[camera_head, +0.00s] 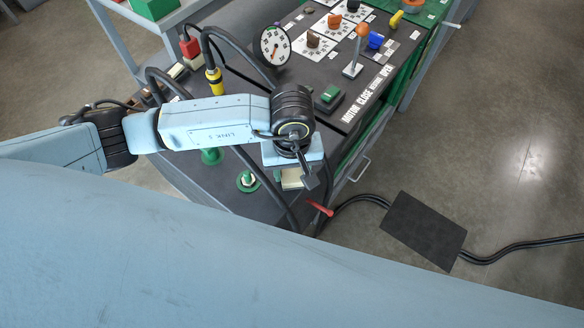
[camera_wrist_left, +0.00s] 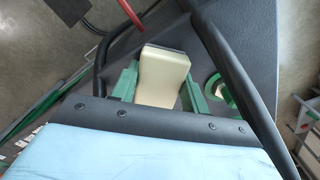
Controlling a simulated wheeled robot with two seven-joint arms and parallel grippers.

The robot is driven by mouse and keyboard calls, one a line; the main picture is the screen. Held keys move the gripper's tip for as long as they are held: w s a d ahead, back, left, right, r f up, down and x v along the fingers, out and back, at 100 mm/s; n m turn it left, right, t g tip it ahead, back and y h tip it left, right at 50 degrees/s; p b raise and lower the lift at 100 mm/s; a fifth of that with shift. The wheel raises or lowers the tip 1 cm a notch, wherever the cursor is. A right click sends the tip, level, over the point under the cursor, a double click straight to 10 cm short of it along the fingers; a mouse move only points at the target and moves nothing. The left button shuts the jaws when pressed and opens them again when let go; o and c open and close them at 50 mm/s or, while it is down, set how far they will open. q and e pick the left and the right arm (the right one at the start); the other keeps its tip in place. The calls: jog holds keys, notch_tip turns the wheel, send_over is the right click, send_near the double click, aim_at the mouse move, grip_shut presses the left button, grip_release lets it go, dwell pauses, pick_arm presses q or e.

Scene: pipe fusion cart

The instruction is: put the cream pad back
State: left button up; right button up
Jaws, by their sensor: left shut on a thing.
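The cream pad (camera_head: 292,179) shows just below my left wrist, near the front corner of the dark cart top (camera_head: 225,197). In the left wrist view the cream pad (camera_wrist_left: 164,74) is a pale rounded block. My left gripper (camera_head: 297,173) is shut on the cream pad. Green pieces (camera_wrist_left: 191,97) flank the pad on both sides; I cannot tell how they join it. The wrist partly covers the pad in the head view. Whether it touches the cart top is unclear. My right gripper is not in view.
A green ring with a pale centre (camera_head: 248,181) stands left of the pad. A black hose (camera_head: 265,180) runs close by, and a red lever (camera_head: 320,208) lies in front. A gauge (camera_head: 275,45) and knobs stand farther back. A black plate (camera_head: 424,231) lies on the floor.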

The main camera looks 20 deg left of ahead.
aim_at(292, 171)
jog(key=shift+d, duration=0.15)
pick_arm(q)
jog(key=shift+f, duration=0.1)
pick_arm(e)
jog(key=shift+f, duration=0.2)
pick_arm(q)
jog(key=o, duration=0.9)
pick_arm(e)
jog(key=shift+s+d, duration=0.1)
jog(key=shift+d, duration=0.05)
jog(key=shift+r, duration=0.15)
pick_arm(q)
jog(key=shift+r, duration=0.4)
notch_tip(292, 171, up, 12)
jog(key=shift+f, duration=0.2)
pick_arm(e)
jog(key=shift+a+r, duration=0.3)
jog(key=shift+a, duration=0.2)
